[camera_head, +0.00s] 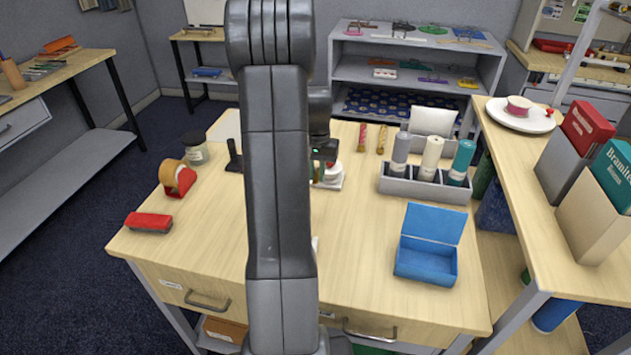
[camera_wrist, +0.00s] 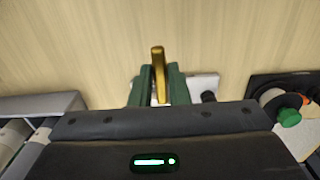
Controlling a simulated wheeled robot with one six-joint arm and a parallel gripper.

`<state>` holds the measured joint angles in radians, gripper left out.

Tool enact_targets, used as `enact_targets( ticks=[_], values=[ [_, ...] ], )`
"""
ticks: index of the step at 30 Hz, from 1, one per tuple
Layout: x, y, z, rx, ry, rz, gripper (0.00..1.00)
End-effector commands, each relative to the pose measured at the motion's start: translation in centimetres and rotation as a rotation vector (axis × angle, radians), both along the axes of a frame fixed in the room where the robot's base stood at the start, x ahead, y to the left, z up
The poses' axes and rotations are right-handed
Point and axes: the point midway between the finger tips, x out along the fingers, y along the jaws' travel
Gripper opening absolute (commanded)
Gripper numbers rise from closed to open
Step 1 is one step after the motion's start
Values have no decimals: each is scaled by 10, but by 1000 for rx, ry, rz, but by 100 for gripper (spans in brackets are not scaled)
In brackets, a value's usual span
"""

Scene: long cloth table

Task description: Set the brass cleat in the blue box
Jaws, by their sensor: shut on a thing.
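The brass cleat (camera_wrist: 158,62) is a narrow golden bar in the wrist view, upright between the green fingers of my gripper (camera_wrist: 159,84). My gripper is shut on it, and the cleat's upper part sticks out past the fingertips above pale wood. In the head view my gripper (camera_head: 318,172) is mostly hidden behind my arm, over the middle of the table; I cannot make out the cleat there. The blue box (camera_head: 425,265) stands at the table's front right with its lid (camera_head: 434,223) open at the back. It looks empty, and my gripper is to its back left.
A red stapler (camera_head: 149,222), a tape dispenser (camera_head: 178,178) and a jar (camera_head: 195,148) are at the left. The wood between my arm and the box is clear. A higher table is at the right.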

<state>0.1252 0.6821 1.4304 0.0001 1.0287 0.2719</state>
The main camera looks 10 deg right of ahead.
Motion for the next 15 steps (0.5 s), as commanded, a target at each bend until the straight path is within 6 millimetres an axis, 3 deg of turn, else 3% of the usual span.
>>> enact_targets(
  ticks=[4,15],
  values=[
    [-1,0,-27,1,4,0,0],
    [0,0,-65,1,4,1,0]
  ],
)
